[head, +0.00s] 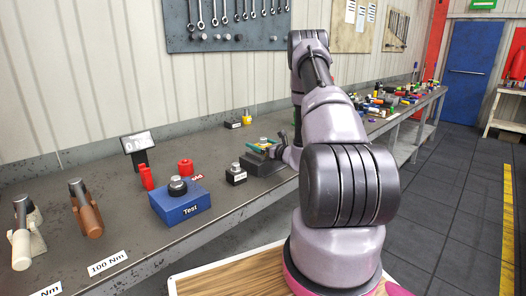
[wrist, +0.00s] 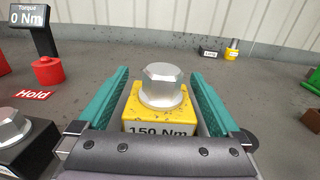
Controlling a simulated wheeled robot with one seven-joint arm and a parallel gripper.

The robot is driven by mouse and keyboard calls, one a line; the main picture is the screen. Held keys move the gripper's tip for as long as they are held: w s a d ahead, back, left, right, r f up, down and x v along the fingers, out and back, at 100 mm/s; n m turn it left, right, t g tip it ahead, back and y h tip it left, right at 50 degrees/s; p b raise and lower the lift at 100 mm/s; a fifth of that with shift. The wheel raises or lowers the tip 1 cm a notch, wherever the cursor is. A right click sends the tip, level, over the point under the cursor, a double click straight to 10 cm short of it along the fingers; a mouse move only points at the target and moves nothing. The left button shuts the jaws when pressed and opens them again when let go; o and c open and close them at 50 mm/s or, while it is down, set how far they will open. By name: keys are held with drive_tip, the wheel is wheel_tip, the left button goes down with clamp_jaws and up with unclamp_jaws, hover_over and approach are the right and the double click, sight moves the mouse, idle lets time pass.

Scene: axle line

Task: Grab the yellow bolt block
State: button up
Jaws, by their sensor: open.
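The yellow bolt block (wrist: 160,117), marked 150 Nm and topped by a silver hex bolt (wrist: 161,86), stands upright on the grey bench in the wrist view. My gripper (wrist: 161,98) is open, with one teal finger on each side of the block. I cannot tell whether either finger touches it. The block's lower front is hidden by my gripper's body. In the head view, my gripper (head: 263,149) is low over the bench, and the block is mostly hidden there. A second, smaller-looking yellow piece (wrist: 231,54) stands farther back near the wall.
A dark bolt block (wrist: 14,132), a red Hold label (wrist: 38,97) and a red piece (wrist: 48,73) are left of my gripper. A torque display (head: 137,144) and a blue Test block (head: 182,205) stand farther left. A small black block (wrist: 209,50) is behind.

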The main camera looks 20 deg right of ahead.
drive_tip(key=shift+w, duration=0.3)
clamp_jaws()
drive_tip(key=shift+r, duration=0.1)
drive_tip(key=shift+r, duration=0.1)
